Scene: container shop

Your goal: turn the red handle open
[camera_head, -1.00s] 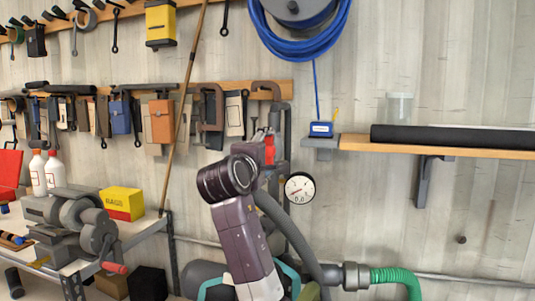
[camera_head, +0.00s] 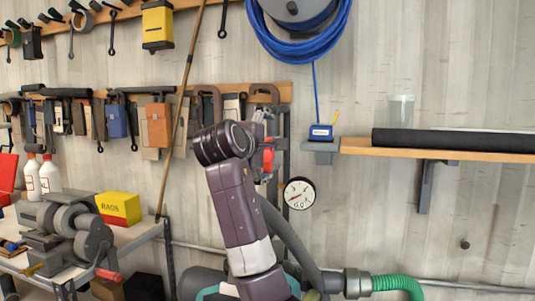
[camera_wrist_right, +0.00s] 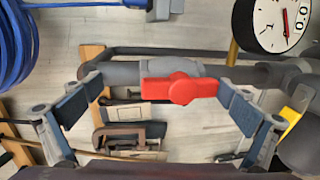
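The red handle (camera_head: 268,157) is on a grey vertical pipe on the wall, just right of my right wrist in the head view. In the right wrist view the red handle (camera_wrist_right: 180,88) lies lengthwise along the grey pipe that runs across the picture. In the head view my right gripper (camera_head: 258,130) is largely hidden behind my wrist. My left gripper is in neither view.
A pressure gauge (camera_head: 299,193) is just below and right of the handle. A grey hose (camera_head: 290,240) runs down beside my arm. A wooden shelf (camera_head: 440,150) is to the right. A workbench with a grinder (camera_head: 75,225) is at the left.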

